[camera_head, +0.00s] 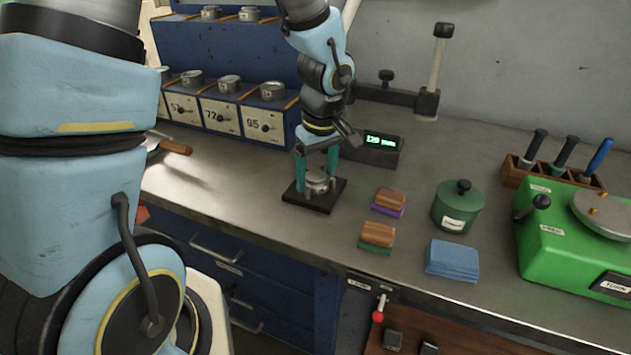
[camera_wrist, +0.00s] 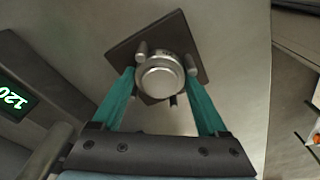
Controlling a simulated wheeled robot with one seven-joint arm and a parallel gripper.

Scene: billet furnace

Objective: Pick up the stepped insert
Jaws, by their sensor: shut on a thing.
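The stepped insert (camera_head: 317,184) is a small round silver metal piece at the black square plate (camera_head: 297,196) on the bench. My gripper (camera_head: 318,178) points down over the plate, with its teal fingers on either side of the insert and shut on it. In the wrist view the insert (camera_wrist: 160,76) shows its round top between the fingertips of my gripper (camera_wrist: 160,85), with the dark plate (camera_wrist: 182,28) behind it. I cannot tell whether the insert touches the plate.
A digital readout (camera_head: 380,147) stands close behind my gripper. Brush blocks (camera_head: 388,199), a green lidded pot (camera_head: 457,206), blue cloths (camera_head: 452,260) and a green machine (camera_head: 570,240) are to the right. A blue rack (camera_head: 235,55) with similar metal pieces stands at back left.

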